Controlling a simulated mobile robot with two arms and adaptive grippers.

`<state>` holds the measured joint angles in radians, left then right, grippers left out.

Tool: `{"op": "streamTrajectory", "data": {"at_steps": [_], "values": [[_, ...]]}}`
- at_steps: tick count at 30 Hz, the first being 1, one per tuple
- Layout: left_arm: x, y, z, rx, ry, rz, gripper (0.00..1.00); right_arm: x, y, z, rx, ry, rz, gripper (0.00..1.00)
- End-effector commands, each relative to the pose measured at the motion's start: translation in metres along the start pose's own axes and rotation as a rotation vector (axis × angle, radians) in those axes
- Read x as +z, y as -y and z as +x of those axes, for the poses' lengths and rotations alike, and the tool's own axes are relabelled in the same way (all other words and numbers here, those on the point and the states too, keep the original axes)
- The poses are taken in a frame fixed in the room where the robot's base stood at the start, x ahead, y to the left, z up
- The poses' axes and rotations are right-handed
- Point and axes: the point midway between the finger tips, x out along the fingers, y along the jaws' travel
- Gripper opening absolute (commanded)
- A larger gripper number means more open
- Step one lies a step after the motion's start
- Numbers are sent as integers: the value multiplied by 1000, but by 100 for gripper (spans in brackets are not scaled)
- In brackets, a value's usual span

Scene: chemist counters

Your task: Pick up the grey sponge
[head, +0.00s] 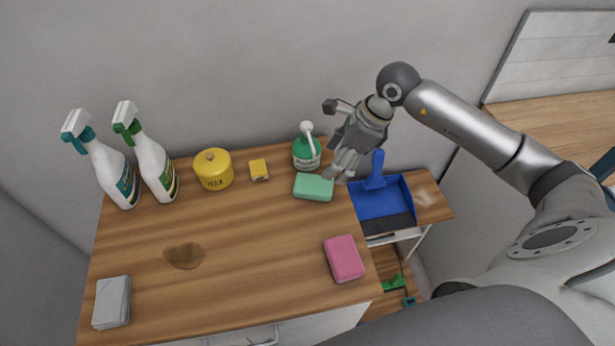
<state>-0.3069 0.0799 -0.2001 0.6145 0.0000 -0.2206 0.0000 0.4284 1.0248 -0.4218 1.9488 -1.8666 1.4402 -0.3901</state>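A grey block that looks like the grey sponge (112,302) lies flat at the front left corner of the wooden counter top. My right gripper (343,172) is far from it, above the back right of the counter, pointing down beside the green sponge (313,187) and the blue dustpan. Nothing is clearly seen between its fingers, and the finger gap is too small to judge. My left gripper is not in view.
A pink sponge (344,259), blue dustpan (382,203) and green soap dispenser (306,152) are on the right. Two spray bottles (117,178), a yellow pot (213,169) and small yellow sponge (259,170) line the back. A brown stain (184,256) marks the otherwise clear middle.

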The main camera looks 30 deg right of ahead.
Motion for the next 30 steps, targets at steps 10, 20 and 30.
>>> {"op": "streamTrajectory", "data": {"at_steps": [10,20,30], "values": [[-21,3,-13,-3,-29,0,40,1,-1,48,5,2,3,68],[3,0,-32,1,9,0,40,4,0,75,8,1,4,68],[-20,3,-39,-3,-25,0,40,3,2,106,3,0,2,68]]}}
